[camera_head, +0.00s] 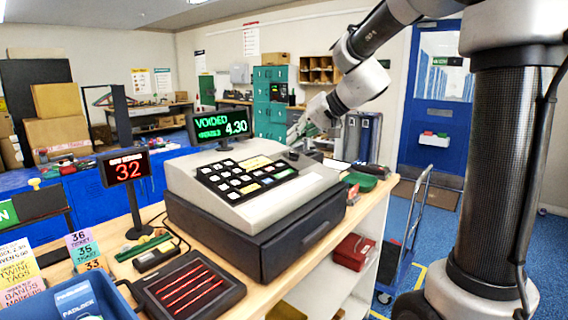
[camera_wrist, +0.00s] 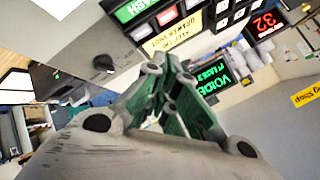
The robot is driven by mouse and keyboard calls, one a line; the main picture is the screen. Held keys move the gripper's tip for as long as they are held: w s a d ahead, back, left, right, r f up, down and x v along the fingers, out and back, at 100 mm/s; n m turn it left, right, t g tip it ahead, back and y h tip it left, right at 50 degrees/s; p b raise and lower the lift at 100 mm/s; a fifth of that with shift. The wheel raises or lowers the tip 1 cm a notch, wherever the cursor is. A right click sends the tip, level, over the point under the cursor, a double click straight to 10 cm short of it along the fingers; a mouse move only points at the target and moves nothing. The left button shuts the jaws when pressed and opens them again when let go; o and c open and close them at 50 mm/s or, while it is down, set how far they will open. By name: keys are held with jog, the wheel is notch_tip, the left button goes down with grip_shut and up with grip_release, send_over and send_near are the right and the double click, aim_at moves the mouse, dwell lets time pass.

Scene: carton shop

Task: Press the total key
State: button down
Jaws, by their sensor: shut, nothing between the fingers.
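The cash register (camera_head: 310,187) stands on the wooden counter, with a black keypad (camera_head: 245,178) of white and yellow keys on its sloped top. I cannot read which key is the total key. Its green display (camera_head: 222,125) reads "VOIDED" and "4.30". My gripper (camera_head: 294,138) is above the far right of the register, fingers shut and empty, apart from the keypad. In the wrist view the fingertips (camera_wrist: 172,62) appear below a yellow label (camera_wrist: 172,31) and a green key marked "CASH" (camera_wrist: 136,8). A dark knob (camera_wrist: 104,64) is to their left.
A red "32" display (camera_head: 127,169) stands left of the register. A dark pad with red lines (camera_head: 190,292), ticket cards (camera_head: 84,250) and a blue bin (camera_head: 112,292) are in front. A green item (camera_head: 361,181) lies right of the register. A hand truck (camera_head: 412,235) is beside the counter.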

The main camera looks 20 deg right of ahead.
aim_at(280, 166)
jog(key=shift+n+t, duration=0.4)
jog(key=shift+t, duration=0.3)
jog(key=w+r, duration=0.2)
jog(key=r, duration=0.1)
jog(key=shift+w+a+r, duration=0.3)
jog(key=shift+a, duration=0.1)
jog(key=shift+f, duration=0.1)
jog(key=shift+w+a+f, duration=0.2)
jog(key=shift+w+f, duration=0.05)
jog(key=shift+f, duration=1.15)
jog(key=shift+w+a+f, duration=0.15)
jog(key=shift+w+f, duration=0.1)
jog(key=shift+f, duration=1.2)
jog(key=shift+w+a+f, duration=0.2)
jog(key=shift+w+f, duration=0.05)
jog(key=shift+f, duration=1.15)
jog(key=shift+f, duration=0.4)
